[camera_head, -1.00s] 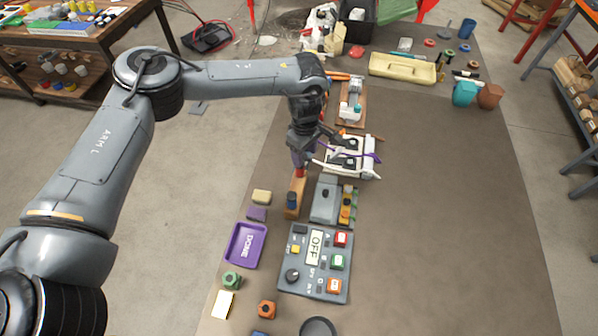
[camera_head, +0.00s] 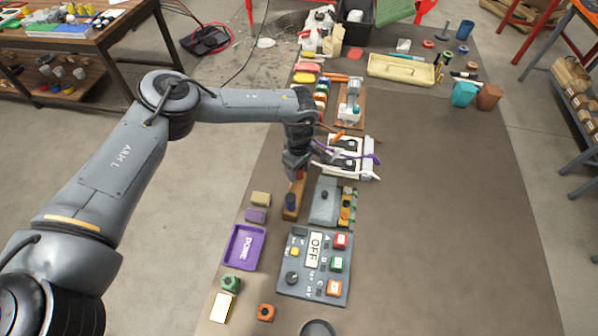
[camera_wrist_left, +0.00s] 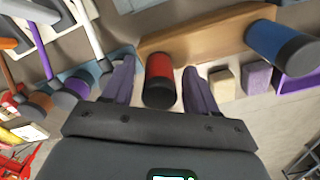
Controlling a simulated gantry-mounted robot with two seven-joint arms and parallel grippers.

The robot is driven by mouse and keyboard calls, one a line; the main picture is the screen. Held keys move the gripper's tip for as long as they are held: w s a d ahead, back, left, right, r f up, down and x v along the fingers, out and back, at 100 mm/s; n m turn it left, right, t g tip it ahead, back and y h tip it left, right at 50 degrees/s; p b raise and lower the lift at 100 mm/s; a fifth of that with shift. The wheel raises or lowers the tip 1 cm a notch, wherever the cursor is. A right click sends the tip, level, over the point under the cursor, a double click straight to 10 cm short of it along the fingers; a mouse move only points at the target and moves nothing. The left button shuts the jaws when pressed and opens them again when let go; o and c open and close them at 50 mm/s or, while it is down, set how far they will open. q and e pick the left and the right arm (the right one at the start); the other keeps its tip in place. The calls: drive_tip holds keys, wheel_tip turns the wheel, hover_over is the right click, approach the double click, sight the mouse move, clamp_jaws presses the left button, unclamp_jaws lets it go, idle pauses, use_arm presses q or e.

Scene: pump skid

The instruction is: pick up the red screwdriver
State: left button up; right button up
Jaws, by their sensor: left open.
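The red screwdriver (camera_wrist_left: 159,78) shows its red handle with a dark end cap in the left wrist view. It stands at a wooden block (camera_head: 293,205) beside a blue-handled tool (camera_head: 291,201); its shaft is hidden. My left gripper (camera_wrist_left: 158,92) is open, with one purple finger on each side of the red handle. I cannot tell whether the fingers touch it. In the head view my left gripper (camera_head: 297,172) is over the block's far end and mostly hides the red handle. My right gripper is not in view.
A grey device (camera_head: 324,203) stands right of the block. A white rack (camera_head: 348,158) with purple-handled and orange-handled tools is just behind it. A control panel (camera_head: 298,277) and a purple tray (camera_head: 260,233) lie nearer.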

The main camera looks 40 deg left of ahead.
use_arm(q)
drive_tip(key=shift+f, duration=0.5)
clamp_jaws()
drive_tip(key=shift+r, duration=0.1)
